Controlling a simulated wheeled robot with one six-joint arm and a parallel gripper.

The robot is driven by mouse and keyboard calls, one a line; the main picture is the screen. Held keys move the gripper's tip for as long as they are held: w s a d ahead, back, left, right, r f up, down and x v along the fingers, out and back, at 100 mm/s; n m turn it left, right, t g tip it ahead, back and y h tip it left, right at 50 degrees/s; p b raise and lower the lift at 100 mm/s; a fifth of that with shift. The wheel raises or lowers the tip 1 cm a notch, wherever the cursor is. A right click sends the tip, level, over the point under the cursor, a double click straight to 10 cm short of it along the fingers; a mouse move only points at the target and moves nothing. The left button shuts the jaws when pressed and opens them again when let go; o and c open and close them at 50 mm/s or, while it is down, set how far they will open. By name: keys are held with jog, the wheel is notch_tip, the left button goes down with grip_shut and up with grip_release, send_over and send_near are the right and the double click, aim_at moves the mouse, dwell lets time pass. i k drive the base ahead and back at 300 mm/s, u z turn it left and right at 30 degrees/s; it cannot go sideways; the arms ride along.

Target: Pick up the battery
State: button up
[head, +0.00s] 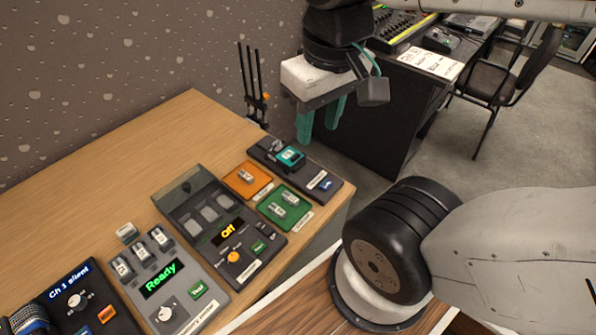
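My gripper (320,127) hangs above the far right side of the wooden table, its two teal fingers apart and empty. It is above and beyond a dark tray (268,155) that holds a teal block (291,156). I cannot tell for sure which thing is the battery. Small grey pieces are candidates: one loose behind the "Ready" unit (127,232), one on the orange pad (246,177), and two on the green pad (283,204). The gripper touches none of these.
The "Ready" unit (184,291) bears several grey pieces. A dark "Off" unit (197,212) and a "Ch 1 silent" unit (110,318) stand beside it. The wooden table (90,190) is bare at the back left. A dark desk and chair (505,75) stand beyond.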

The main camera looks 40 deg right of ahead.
aim_at(287, 196)
jog(key=u, duration=0.5)
jog(key=k, duration=1.15)
jog(key=u, duration=0.3)
jog(key=i, duration=0.75)
jog(key=z, duration=0.95)
